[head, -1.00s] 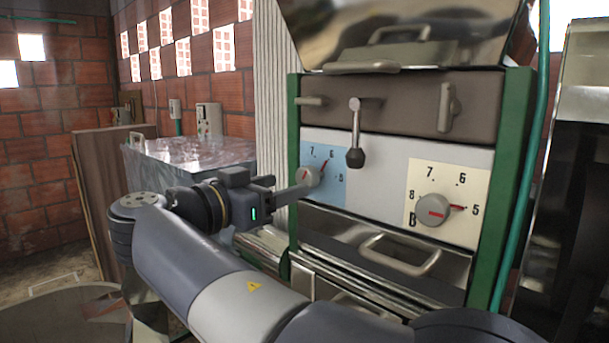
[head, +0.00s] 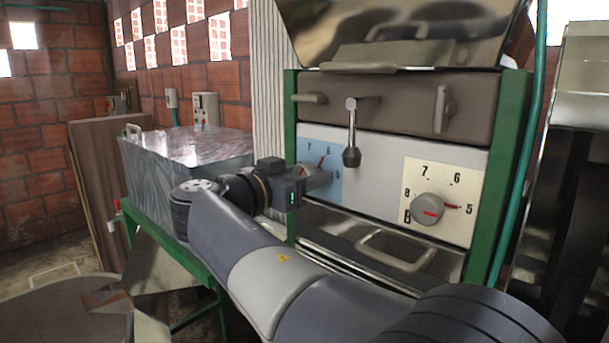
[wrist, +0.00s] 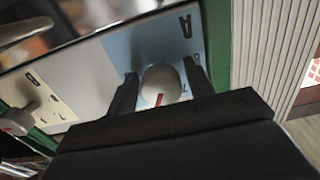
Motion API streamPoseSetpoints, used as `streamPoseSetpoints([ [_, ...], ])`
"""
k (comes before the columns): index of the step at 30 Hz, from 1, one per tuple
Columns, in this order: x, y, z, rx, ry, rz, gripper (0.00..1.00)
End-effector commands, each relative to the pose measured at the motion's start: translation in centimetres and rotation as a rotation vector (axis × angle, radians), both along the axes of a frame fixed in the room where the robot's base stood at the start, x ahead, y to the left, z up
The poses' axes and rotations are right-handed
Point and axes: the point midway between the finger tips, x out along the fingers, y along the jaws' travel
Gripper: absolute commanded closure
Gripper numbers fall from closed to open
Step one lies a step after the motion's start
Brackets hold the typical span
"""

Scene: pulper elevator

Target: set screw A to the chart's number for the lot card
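Screw A is a round pale knob (wrist: 161,85) with a red line on its face, on the light blue dial plate (wrist: 147,45) marked A in the wrist view. In the head view the blue plate (head: 312,148) shows 7 and 6, with a red pointer near 6; the gripper hides most of the knob there. My gripper (wrist: 161,82) is open, one finger on each side of the knob, with thin gaps seeming to remain. In the head view my gripper (head: 318,180) is at the panel. No lot card or chart can be made out.
Knob B (head: 428,209) sits on a cream plate to the right, its red pointer near 5. A black-tipped lever (head: 351,155) hangs between the dials. A drawer handle (head: 396,250) juts out below. A metal-topped box (head: 188,150) stands at left.

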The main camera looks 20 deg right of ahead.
Motion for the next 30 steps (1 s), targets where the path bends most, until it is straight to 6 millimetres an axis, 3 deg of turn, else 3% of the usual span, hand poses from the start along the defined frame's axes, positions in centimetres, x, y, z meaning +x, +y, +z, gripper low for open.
streamPoseSetpoints([
  [12,-0.01,0.02,0.02,0.000,0.000,0.000,0.85],
  [22,-0.02,0.01,-0.05,-0.017,0.041,0.000,0.85],
  [30,-0.04,0.00,-0.13,-0.082,0.200,0.000,0.85],
])
